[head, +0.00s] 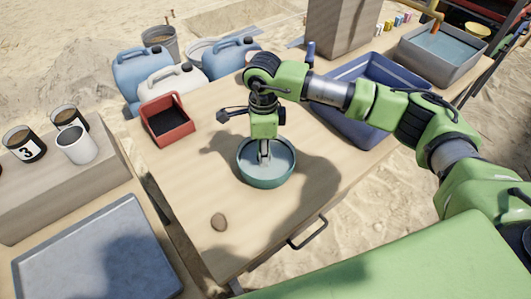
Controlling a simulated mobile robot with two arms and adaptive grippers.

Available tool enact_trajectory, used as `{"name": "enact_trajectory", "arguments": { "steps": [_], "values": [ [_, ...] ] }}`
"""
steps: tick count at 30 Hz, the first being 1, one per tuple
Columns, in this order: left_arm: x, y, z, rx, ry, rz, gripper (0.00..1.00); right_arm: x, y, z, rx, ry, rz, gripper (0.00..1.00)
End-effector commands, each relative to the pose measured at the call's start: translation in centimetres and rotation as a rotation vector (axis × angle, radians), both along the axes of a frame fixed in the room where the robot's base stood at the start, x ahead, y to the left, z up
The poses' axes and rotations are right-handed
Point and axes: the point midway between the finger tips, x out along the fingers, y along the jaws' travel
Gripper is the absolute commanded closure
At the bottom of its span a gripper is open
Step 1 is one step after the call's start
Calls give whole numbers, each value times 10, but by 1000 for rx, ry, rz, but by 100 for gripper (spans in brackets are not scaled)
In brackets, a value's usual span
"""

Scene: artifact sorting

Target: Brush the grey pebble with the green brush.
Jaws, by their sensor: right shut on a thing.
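The pebble (218,222), brownish grey and oval, lies on the wooden table, in front and to the left of the round green bowl (262,183). The bowl holds pale, water-like content. My right gripper (264,158) points down into the bowl, apart from the pebble. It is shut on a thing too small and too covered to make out. I cannot pick out the green brush for certain in this view. My left gripper is not in view.
A red bin (167,124) stands at the table's left, with jugs (172,80) behind it. A dark blue tray (372,130) lies at right. A grey tray (95,265) and cups (75,146) are at left. The table around the pebble is clear.

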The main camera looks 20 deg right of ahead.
Motion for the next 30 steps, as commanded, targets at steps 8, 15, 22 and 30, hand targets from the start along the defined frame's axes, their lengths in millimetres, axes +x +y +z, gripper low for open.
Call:
{"name": "enact_trajectory", "arguments": {
  "steps": [8, 15, 22, 30],
  "values": [
    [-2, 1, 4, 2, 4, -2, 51, 0, 0, 7, 0, -1, 0, 94],
    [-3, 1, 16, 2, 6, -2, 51, 0, 0, 27, 1, -1, -1, 94],
    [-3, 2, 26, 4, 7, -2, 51, 0, 0, 45, 0, -1, -1, 94],
    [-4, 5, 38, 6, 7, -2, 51, 0, 0, 67, 2, -1, -1, 94]
  ]
}}
